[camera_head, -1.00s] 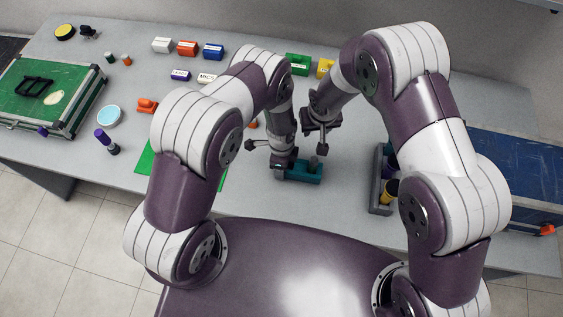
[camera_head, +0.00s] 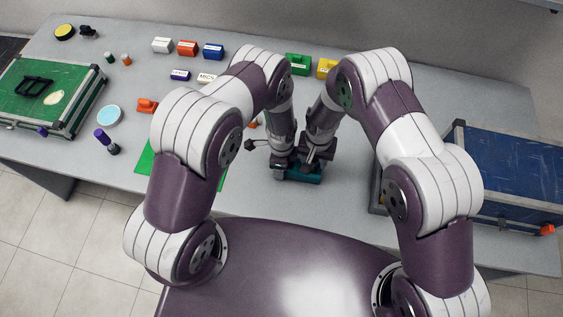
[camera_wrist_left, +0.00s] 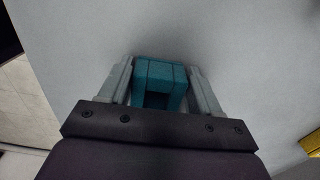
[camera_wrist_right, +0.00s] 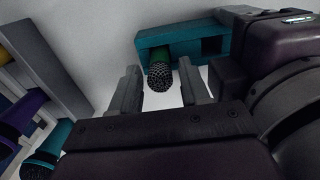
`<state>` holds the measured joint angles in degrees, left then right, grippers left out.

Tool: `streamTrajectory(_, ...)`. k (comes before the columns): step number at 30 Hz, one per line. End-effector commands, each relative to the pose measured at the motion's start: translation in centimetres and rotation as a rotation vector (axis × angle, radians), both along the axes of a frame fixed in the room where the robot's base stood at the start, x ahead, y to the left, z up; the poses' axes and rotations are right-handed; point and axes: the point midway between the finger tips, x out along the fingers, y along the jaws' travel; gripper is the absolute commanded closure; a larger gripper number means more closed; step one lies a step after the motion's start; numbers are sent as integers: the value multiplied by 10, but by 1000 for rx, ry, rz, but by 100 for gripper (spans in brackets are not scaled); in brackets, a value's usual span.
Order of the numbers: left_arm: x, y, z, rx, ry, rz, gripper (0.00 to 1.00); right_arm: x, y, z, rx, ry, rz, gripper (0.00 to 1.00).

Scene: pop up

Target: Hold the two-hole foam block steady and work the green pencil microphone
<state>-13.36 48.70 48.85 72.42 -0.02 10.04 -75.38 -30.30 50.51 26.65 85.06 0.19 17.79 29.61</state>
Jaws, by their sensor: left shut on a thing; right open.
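The teal two-hole foam block (camera_head: 304,177) stands on the table in front of me. My left gripper (camera_head: 283,168) is shut on one end of it; the left wrist view shows the block (camera_wrist_left: 158,72) between both fingers (camera_wrist_left: 160,66). In the right wrist view the green pencil microphone (camera_wrist_right: 161,74) sits in one hole of the block (camera_wrist_right: 172,45), its dark mesh head sticking out. The other hole looks empty. My right gripper (camera_head: 316,160) is open close to the block. Its fingers (camera_wrist_right: 160,80) stand apart on either side of the microphone head, not visibly touching it.
A grey rack (camera_wrist_right: 52,65) with several microphones stands to the right, mostly hidden by my right arm in the head view. A blue-topped case (camera_head: 515,185) is at far right, a green-topped case (camera_head: 50,92) at far left. Small coloured blocks line the back.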

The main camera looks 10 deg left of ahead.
Motion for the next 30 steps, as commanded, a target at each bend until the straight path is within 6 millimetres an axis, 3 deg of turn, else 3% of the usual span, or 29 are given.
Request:
streamTrajectory(6, 0, 0, 0, 0, -1, 0, 86, 0, 0, 0, 0, 0, 0, 54)
streamTrajectory(10, 0, 0, 0, 0, -1, 0, 86, 0, 0, 0, 0, 0, 0, 97)
streamTrajectory(11, 0, 0, 0, 0, -1, 0, 86, 0, 0, 0, 0, 0, 0, 100)
streamTrajectory(25, 0, 0, 0, 0, 0, 0, 86, 0, 0, 6, 0, -1, 0, 100)
streamTrajectory(30, 0, 0, 0, 0, 0, 0, 86, 1, 1, 21, 2, -3, 0, 100)
